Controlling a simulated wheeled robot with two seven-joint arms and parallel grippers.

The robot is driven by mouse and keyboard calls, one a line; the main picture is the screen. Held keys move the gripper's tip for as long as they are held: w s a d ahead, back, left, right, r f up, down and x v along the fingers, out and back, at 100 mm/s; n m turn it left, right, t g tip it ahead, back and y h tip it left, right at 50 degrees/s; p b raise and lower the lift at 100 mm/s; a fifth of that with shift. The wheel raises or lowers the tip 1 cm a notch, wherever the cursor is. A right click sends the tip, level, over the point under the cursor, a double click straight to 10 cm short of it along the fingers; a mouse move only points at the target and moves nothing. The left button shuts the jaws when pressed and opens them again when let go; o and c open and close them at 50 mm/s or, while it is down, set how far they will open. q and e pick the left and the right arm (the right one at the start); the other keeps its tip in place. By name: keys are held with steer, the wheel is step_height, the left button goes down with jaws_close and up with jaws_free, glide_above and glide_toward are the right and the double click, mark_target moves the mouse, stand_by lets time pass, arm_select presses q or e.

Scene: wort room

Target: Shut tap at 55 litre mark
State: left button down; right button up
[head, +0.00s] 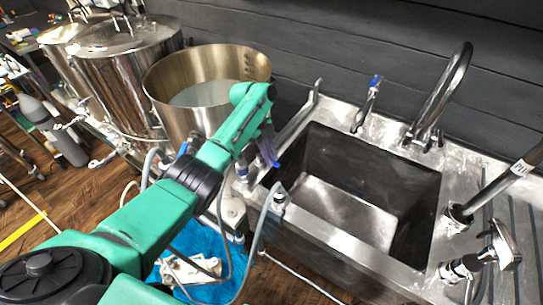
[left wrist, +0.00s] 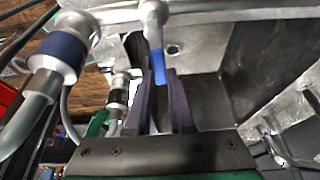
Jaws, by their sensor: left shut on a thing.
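The tap's lever has a blue grip (left wrist: 158,68), which sits between the two purple fingers of my left gripper (left wrist: 159,85) in the left wrist view. In the head view the left gripper (head: 268,150) is at the left rim of the sink, shut on the blue grip. The gripper and arm hide most of the tap there. A large open steel kettle (head: 160,85) stands behind my left arm, with pale liquid (head: 203,94) inside. I cannot read a litre mark on it. My right gripper is not in view.
A steel sink (head: 345,210) lies right of my left gripper. A curved faucet (head: 445,95) and another blue-tipped fitting (head: 370,98) stand at its back edge. Lidded steel vessels (head: 110,70) stand at the left. Grey hoses (head: 258,240) hang below the arm.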

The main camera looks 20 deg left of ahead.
arm_select(q)
steer(key=c, duration=0.8)
jaws_free()
steer(key=shift+s, duration=0.1)
steer(key=shift+r, duration=0.4)
step_height(320, 180, up, 19)
steer(key=p, duration=0.3)
